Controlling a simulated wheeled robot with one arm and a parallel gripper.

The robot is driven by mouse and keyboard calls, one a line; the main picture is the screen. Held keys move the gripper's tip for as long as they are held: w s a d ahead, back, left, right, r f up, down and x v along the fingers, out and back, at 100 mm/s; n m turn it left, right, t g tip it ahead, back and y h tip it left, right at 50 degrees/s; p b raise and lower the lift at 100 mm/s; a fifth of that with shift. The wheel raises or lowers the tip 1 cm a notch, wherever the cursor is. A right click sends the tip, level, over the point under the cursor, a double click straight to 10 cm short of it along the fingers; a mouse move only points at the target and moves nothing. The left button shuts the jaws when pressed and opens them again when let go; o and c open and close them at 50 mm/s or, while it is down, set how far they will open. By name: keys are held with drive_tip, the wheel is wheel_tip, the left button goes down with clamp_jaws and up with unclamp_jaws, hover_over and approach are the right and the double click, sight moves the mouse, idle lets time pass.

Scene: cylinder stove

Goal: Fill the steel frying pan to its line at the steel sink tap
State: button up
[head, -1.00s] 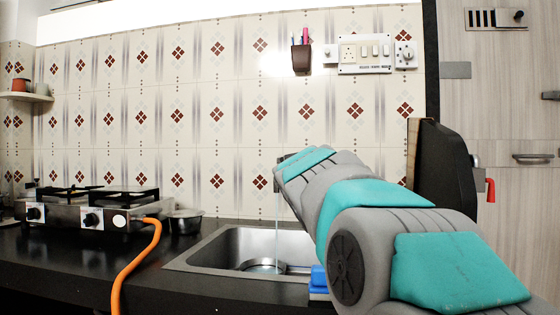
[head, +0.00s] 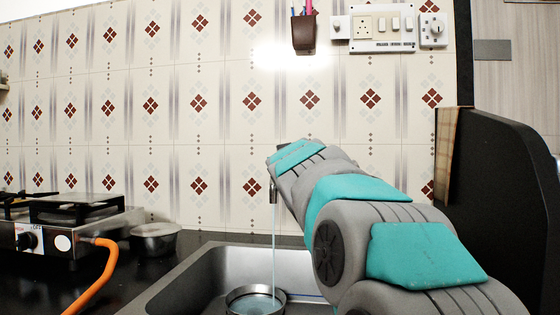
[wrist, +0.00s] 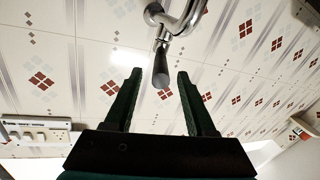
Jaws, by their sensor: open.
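The steel frying pan (head: 240,301) sits in the steel sink (head: 203,276), cut off by the bottom edge of the head view. A thin stream of water (head: 274,245) falls into it from the tap (head: 273,196), and water shows inside. I cannot make out its fill line or handle. In the wrist view, the chrome tap (wrist: 186,18) comes down from the top, its dark end (wrist: 161,68) between the tips of my open gripper (wrist: 159,75). I cannot tell whether the fingers touch it. In the head view my arm hides the gripper.
A gas stove (head: 65,235) with an orange hose (head: 98,277) stands on the black counter at left. A small steel bowl (head: 155,238) stands between stove and sink. A dark upright panel (head: 500,200) stands close to my arm at right.

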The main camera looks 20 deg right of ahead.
drive_tip(key=shift+p+x, duration=0.6)
drive_tip(key=shift+x, duration=2.4)
drive_tip(key=shift+f, duration=0.15)
drive_tip(key=shift+c, duration=0.3)
clamp_jaws()
